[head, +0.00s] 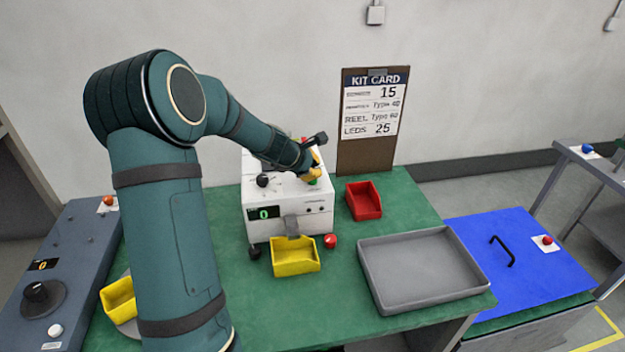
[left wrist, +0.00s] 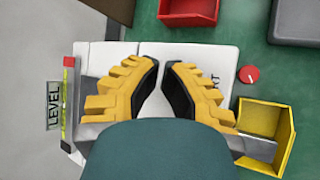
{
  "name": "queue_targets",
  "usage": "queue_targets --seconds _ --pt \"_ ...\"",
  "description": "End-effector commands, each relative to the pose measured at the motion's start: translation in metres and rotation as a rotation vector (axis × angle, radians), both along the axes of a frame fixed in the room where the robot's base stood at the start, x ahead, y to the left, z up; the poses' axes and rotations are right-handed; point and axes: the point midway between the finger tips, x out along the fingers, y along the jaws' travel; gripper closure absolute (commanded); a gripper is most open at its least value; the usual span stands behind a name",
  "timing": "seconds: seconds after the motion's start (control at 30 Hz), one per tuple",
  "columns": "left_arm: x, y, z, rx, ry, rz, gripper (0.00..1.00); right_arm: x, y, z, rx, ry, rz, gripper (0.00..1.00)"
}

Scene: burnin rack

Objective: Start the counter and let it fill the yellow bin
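The counter (head: 286,228) is a white box on the green table. Its small display (head: 263,213) reads 0. A yellow bin (head: 296,266) stands under its grey chute (head: 291,226); the bin's visible inside looks empty. It also shows in the left wrist view (left wrist: 286,148). My left gripper (head: 313,170) is over the counter's top, by a green spot (head: 313,182). In the left wrist view my left gripper (left wrist: 161,64) has its fingertips nearly together, with nothing seen between them. A label ending in "RT" is partly hidden by a finger. My right gripper is not in view.
A red bin (head: 363,206) and a grey tray (head: 385,305) lie right of the counter. A red knob (head: 330,241) is beside the yellow bin. Another yellow bin (head: 117,302) is at left. A kit card (head: 375,105) stands behind. The blue lid (head: 490,270) is at right.

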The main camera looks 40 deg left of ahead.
Motion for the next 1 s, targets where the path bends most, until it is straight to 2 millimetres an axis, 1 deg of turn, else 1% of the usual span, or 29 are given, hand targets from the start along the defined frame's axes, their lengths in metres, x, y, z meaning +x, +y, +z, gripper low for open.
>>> queue_targets --seconds 0.37,0.67,0.77,1.0 --pt "0.000 0.000 -0.005 0.000 0.000 0.000 1.00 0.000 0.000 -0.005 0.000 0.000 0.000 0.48" --pt "0.000 0.000 -0.004 0.000 0.001 0.000 1.00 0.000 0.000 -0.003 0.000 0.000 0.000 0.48" --pt "0.000 0.000 -0.001 0.000 0.001 0.000 1.00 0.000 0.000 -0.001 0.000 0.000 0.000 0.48" --pt "0.000 0.000 0.012 0.001 0.000 -0.001 1.00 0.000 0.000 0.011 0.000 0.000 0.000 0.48"
